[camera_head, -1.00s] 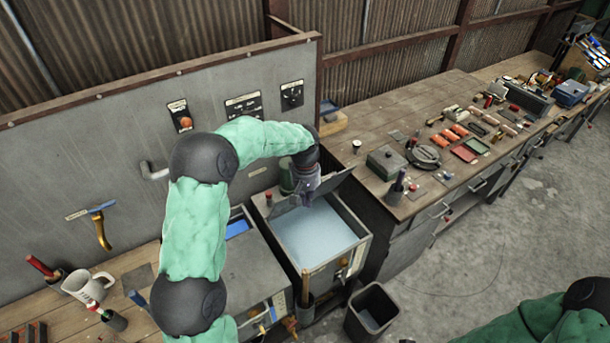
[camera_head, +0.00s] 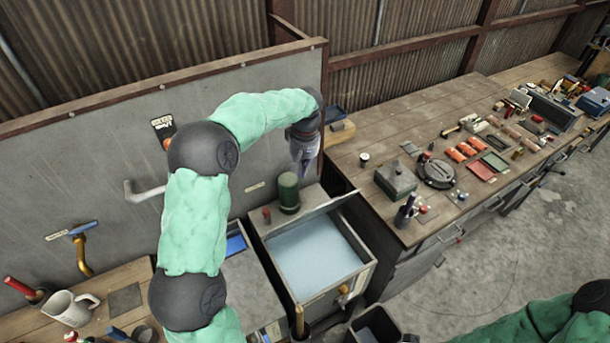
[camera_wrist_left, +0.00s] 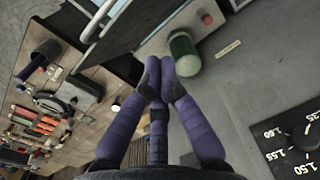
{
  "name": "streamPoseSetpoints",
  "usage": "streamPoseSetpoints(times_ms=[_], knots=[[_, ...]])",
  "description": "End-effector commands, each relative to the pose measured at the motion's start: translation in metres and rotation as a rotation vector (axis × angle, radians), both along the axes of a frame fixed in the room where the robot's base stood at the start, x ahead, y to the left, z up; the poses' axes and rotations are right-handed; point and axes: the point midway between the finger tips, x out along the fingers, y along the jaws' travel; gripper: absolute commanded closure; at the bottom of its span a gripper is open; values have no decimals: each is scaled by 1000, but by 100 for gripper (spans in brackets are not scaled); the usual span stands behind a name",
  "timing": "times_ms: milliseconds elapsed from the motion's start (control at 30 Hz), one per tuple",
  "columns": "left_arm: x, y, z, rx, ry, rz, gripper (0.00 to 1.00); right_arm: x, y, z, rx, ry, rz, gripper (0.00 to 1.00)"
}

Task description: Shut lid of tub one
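An open tub (camera_head: 355,281) with a pale blue fill stands in the middle of the head view. Its hinged grey lid (camera_head: 318,210) is raised along the back edge and shows nearly edge-on. A grey-topped tub (camera_head: 255,292) stands to its left, with a blue strip at the back, partly hidden by my left arm. I cannot read which is tub one. My left gripper (camera_head: 303,163) is above and behind the raised lid, apart from it. In the left wrist view its purple fingers (camera_wrist_left: 160,82) meet at the tips, with nothing visibly held. My right gripper is out of view.
A green cylinder (camera_head: 288,192) stands behind the open tub, just below my left gripper. A grey panel (camera_head: 110,150) rises behind. A bench (camera_head: 420,130) with tools stands to the right. A dark bin (camera_head: 374,326) is in front.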

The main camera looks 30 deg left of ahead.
Motion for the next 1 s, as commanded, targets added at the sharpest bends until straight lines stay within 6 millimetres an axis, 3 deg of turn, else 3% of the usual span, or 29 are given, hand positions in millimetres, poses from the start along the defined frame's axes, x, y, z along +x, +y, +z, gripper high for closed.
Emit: streamPoseSetpoints(times_ms=[467,700,1000], knots=[[-6,3,-86,-1,5,-1,100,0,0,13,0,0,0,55],[-26,-18,-92,0,0,-3,100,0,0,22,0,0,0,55],[-33,-24,-96,0,-1,-1,100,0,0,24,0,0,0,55]])
